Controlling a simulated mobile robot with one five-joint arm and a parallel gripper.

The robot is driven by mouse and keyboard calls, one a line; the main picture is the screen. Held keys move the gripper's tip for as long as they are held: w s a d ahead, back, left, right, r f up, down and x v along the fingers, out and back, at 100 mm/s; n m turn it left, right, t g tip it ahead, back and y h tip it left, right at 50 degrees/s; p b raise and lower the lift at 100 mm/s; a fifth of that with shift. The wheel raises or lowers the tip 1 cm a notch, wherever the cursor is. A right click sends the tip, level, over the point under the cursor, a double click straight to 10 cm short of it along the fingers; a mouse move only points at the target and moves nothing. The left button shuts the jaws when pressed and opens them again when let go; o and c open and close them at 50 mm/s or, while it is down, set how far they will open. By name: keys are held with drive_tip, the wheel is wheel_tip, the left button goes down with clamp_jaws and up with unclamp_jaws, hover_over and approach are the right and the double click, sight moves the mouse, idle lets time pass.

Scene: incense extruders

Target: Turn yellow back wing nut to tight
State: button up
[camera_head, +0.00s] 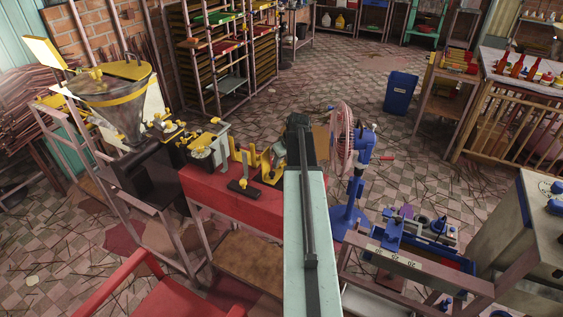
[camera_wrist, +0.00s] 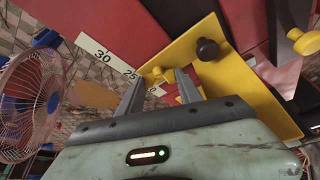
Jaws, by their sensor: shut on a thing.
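My gripper (camera_wrist: 161,76) is shut on a small yellow wing nut (camera_wrist: 157,74) in the wrist view; its two grey fingers stand either side of it. The nut sits at the edge of a yellow bracket (camera_wrist: 192,40), which also carries a black knob (camera_wrist: 207,48). Another yellow wing nut (camera_wrist: 304,40) shows at the right edge, apart from my gripper. In the head view my arm reaches over the red bench (camera_head: 222,192) at the yellow extruder parts (camera_head: 244,158). The fingertips and the held nut are hidden there. How tight the nut is I cannot tell.
A white scale strip (camera_wrist: 104,56) lies along the red surface. A pink fan (camera_head: 341,130) stands close right of my arm. A hopper machine (camera_head: 112,105) stands to the left. A blue bin (camera_head: 400,92) stands on open tiled floor behind.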

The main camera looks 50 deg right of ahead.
drive_tip(key=o, duration=1.4)
drive_tip(key=p+v, duration=0.7)
drive_tip(key=shift+s+r, duration=0.2)
drive_tip(key=shift+r, duration=0.15)
